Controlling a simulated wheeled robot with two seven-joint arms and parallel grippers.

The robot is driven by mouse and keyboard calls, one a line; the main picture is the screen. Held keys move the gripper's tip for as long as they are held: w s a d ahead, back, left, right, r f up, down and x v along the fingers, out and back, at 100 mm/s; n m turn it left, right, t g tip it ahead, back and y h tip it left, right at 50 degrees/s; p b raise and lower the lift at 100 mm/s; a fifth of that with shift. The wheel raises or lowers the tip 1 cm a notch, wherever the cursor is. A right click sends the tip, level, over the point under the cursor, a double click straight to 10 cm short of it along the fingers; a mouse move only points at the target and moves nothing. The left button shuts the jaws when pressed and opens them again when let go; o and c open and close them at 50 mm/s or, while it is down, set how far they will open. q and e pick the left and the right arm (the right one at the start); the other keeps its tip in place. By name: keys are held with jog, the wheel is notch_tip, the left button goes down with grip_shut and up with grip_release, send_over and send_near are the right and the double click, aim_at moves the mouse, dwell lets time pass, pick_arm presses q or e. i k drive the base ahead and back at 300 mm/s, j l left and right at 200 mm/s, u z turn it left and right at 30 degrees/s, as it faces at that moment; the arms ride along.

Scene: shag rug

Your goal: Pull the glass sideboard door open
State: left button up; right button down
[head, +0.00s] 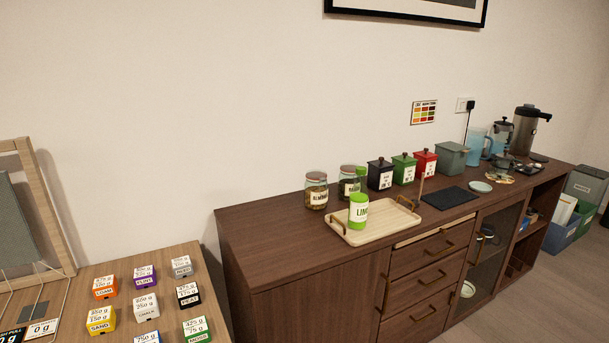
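The wooden sideboard (290,258) stands against the wall, running from the middle to the right of the head view. Its glass door (487,252) is to the right of the drawers. The door looks shut, and dishes show dimly behind the pane. A small handle seems to sit near the door's left edge, too small to make out well. Neither of my grippers is in view.
A wooden tray (378,231) with a green-and-white canister (358,211) stands on the sideboard, among jars, coloured tins and a dark mat (449,197). A table with several labelled blocks (145,304) is at lower left. Floor (520,305) is clear before the door.

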aim_at(525, 195)
jog(key=z, duration=1.25)
jog(key=i+l+u, duration=0.25)
jog(key=i, duration=0.35)
jog(key=i+l+u, duration=0.25)
jog(key=i+l, duration=0.25)
jog(key=i, duration=0.05)
